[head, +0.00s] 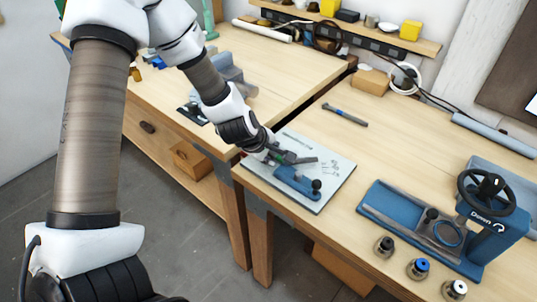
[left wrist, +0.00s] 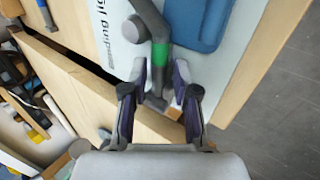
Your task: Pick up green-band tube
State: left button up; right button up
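The green-band tube (left wrist: 160,62) is grey and bent, with a green ring near its end. In the left wrist view its banded end lies between the two fingers of my left gripper (left wrist: 159,82). The fingers stand apart on either side, and I see gaps between them and the tube. In the head view my left gripper (head: 279,154) is low over the pale printed board (head: 330,183), beside a blue fixture (head: 293,183). It partly hides the tube there. My right gripper is out of view.
A blue tool with a black handwheel (head: 485,192) stands at the right, behind several small capped jars (head: 420,268). A hammer-like tool (head: 345,115) lies behind the board. A gap separates the two wooden benches. The bench between board and hammer is clear.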

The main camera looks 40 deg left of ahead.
pick_arm(q)
jog(key=shift+d+r, duration=0.15)
grip_shut()
jog(key=shift+r, duration=0.1)
